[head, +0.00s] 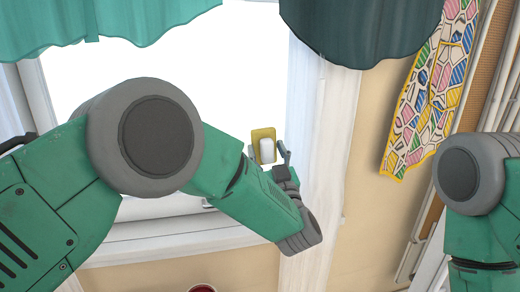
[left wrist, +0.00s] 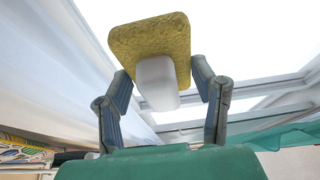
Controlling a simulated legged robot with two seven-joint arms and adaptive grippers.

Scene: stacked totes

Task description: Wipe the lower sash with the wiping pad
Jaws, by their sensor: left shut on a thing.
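The wiping pad is a yellow pad (head: 262,133) with a white block-like handle (head: 268,151). My left gripper (head: 269,154) is shut on the handle, one finger on each side. In the left wrist view the pad's yellow face (left wrist: 150,38) is beyond the fingertips and the handle (left wrist: 156,85) points back between them. The window's lower sash (head: 150,208) is white-framed with bright glass, partly hidden by my left arm. In the head view the pad overlaps the right side of the glass; I cannot tell if it touches. My right gripper is out of view.
Teal curtains (head: 130,20) and a dark curtain (head: 360,28) hang across the top. A white window jamb (head: 318,150) stands right of the pad. A patterned cloth (head: 425,95) hangs at right. A dark red round thing (head: 202,288) shows at the bottom edge.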

